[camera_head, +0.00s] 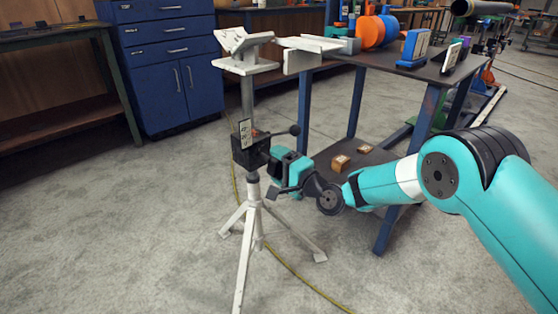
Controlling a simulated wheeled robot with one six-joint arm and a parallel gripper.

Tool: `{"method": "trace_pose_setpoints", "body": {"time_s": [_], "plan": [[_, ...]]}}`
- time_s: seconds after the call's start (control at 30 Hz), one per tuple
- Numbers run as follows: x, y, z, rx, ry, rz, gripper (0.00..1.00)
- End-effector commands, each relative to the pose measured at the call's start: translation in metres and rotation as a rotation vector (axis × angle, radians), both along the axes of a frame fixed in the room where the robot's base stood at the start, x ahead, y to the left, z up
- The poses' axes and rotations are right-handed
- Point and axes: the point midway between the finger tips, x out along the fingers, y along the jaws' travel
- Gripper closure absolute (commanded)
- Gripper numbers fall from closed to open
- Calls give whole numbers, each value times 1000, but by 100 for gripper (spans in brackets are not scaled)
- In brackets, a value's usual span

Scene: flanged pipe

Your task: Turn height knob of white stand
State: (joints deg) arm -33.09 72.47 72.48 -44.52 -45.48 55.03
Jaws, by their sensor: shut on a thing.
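The white stand (246,98) stands upright left of centre, with a V-shaped head on top and splayed tripod legs below. A black clamp block (246,152) sits around its post, with a small label plate (245,133) above it. A dark lever with a ball end (287,131) reaches out to the right from the block. My gripper (271,168) is at the right side of the block, shut on the height knob. The knob itself is mostly hidden by the gripper, so its angle cannot be told.
A blue-legged table (340,62) stands behind on the right, bearing an orange cylinder (370,31) and other parts. Two small brown boxes (341,162) lie on its lower shelf. A yellow cable (300,274) runs across the floor by the stand. The left floor is clear.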

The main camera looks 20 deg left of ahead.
Motion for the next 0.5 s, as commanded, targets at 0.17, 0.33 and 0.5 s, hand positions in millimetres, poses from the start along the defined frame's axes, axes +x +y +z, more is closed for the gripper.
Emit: {"method": "trace_pose_setpoints", "body": {"time_s": [0.17, 0.33, 0.5], "plan": [[0, 0, 0, 52, 102, -1, 51], [0, -1, -1, 86, 170, -1, 51], [0, -1, -2, 105, 206, -1, 51]]}}
